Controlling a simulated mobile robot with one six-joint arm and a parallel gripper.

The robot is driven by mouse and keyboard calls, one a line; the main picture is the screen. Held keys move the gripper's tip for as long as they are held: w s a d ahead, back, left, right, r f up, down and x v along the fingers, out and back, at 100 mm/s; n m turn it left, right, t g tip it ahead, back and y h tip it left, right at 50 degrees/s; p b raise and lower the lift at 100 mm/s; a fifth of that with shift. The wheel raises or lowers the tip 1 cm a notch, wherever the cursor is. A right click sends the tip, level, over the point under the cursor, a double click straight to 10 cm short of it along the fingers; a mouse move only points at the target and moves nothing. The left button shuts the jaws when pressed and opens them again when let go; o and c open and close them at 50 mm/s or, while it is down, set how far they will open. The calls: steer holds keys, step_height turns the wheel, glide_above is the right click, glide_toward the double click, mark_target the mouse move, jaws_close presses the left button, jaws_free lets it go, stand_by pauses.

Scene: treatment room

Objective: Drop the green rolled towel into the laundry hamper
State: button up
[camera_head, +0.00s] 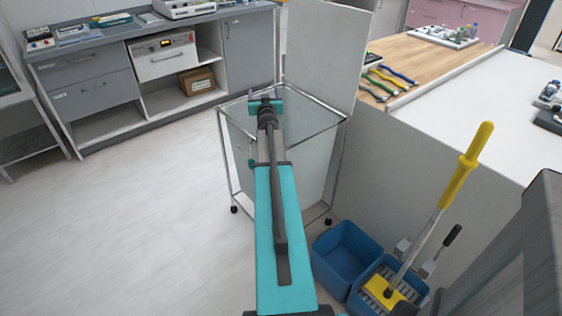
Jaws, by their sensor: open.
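The laundry hamper (311,172) appears as a white bin in a metal frame on casters, at the centre. Its pale lid (325,50) stands raised at the back. My gripper (264,93) is over the hamper's back left part in the picture, with its two fingers spread apart. Nothing shows between the fingers. My teal arm crosses in front of the hamper and hides part of its opening and front. I cannot make out a green rolled towel anywhere in view, and the hamper's inside is not clear.
A grey cabinet (95,95) with shelves and devices stands at the back left. A white counter (450,105) is close on the right. Blue mop buckets (345,252) with a yellow-handled mop (460,165) stand at front right. The left floor is clear.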

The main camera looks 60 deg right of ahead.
steer(key=w+a+r+n+t+y+p, duration=0.1)
steer(key=w+a+r+y+p, duration=0.1)
steer(key=w+a, duration=0.4)
steer(key=w+a+r+n+t+y+p, duration=0.2)
steer(key=w+a, duration=0.4)
steer(key=a, duration=0.4)
steer(key=shift+a+r+t+p, duration=0.3)
steer(key=shift+a+r+p, duration=0.05)
steer(key=shift+r+p, duration=0.6)
